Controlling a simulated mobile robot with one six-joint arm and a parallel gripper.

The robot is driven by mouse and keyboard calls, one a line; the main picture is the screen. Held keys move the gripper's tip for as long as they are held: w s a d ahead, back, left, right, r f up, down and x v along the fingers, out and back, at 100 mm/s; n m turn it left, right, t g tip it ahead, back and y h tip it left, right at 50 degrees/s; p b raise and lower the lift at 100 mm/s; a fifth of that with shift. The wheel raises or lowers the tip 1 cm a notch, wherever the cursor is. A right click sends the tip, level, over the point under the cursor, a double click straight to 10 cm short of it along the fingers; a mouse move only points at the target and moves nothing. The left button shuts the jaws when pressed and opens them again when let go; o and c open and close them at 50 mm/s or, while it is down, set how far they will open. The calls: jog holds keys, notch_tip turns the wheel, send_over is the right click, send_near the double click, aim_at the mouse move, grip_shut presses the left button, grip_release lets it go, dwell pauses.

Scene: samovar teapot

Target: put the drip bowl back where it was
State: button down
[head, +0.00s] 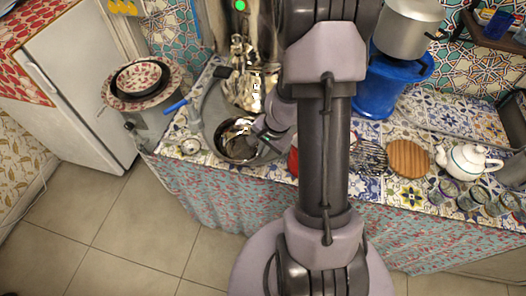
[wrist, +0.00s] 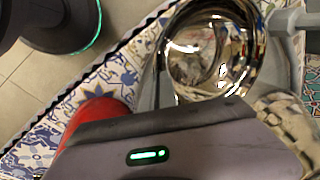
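The drip bowl (head: 228,151) is a shiny round metal bowl near the counter's front edge, over or on the grey tray (head: 213,108), below the samovar (head: 243,60). In the wrist view the bowl (wrist: 172,66) fills the upper middle, its mirror-like inside facing the camera. My gripper (head: 257,147) is at the bowl's right side, close to or touching its rim.
A red object (head: 293,161) stands just right of my gripper and shows in the wrist view (wrist: 98,112). A small dial (head: 190,146) lies left of the bowl. A blue container (head: 376,98), wooden board (head: 408,158), white teapot (head: 468,160) and glasses stand right.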

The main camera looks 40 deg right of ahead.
jog(key=shift+f, duration=0.2)
jog(key=c, duration=1.6)
grip_release()
jog(key=shift+r, duration=0.1)
jog(key=shift+c, duration=0.2)
jog(key=shift+r, duration=0.1)
jog(key=p+v, duration=0.7)
jog(key=v, duration=0.5)
